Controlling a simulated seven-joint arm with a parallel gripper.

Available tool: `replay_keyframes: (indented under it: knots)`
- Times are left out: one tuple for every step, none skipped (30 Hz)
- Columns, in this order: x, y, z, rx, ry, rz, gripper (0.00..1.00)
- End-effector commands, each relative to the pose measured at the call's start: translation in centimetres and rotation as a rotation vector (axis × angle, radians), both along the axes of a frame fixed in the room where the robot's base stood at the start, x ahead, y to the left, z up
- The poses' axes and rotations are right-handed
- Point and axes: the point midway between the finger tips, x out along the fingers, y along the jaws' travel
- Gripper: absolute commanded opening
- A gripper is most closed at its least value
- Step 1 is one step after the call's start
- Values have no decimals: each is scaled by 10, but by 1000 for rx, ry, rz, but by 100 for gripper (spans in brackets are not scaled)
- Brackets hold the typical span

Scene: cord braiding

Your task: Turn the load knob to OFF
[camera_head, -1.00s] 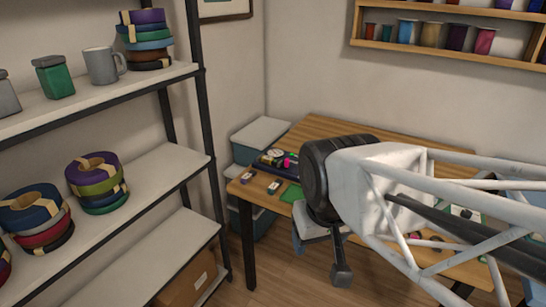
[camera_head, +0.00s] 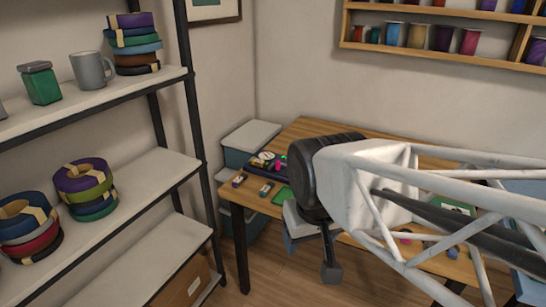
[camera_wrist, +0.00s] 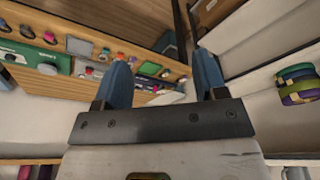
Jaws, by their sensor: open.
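I cannot make out the load knob or its markings. A dark device with small round and coloured parts (camera_head: 268,162) lies at the left end of the wooden table in the head view. It is too small to tell whether the load knob is on it. My gripper (camera_wrist: 163,76) shows in the wrist view with two blue fingers wide apart and nothing between them. It is open and apart from the table, which appears beyond the fingers at the upper left. In the head view, my arm covers much of the table.
A shelf rack (camera_head: 120,185) with tape rolls (camera_head: 85,180), a grey mug (camera_head: 92,70) and a green jar (camera_head: 40,83) stands left. Grey lidded bins (camera_head: 250,136) stand beside the table (camera_head: 310,128). A spool rack (camera_head: 400,13) hangs on the wall.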

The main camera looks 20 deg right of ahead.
Motion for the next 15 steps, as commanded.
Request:
replay_keyframes:
  knots:
    - [4,-1,2,1,2,-5,65]
    - [7,-1,3,1,3,-9,65]
    - [11,-2,4,3,5,-16,65]
    - [15,-2,5,4,7,-22,65]
    - [20,-3,7,4,9,-27,65]
    - [26,-4,10,7,10,-36,65]
    - [31,-5,11,7,12,-43,65]
    - [37,-6,13,8,15,-51,65]
    - [45,-7,16,11,16,-62,65]
    - [51,-8,18,12,19,-71,65]
    - [57,-9,19,13,21,-80,65]
    - [66,-11,22,15,24,-92,65]
    - [73,-12,24,17,26,-101,65]
    - [80,-14,25,19,28,-111,65]
    - [89,-15,27,20,31,-123,65]
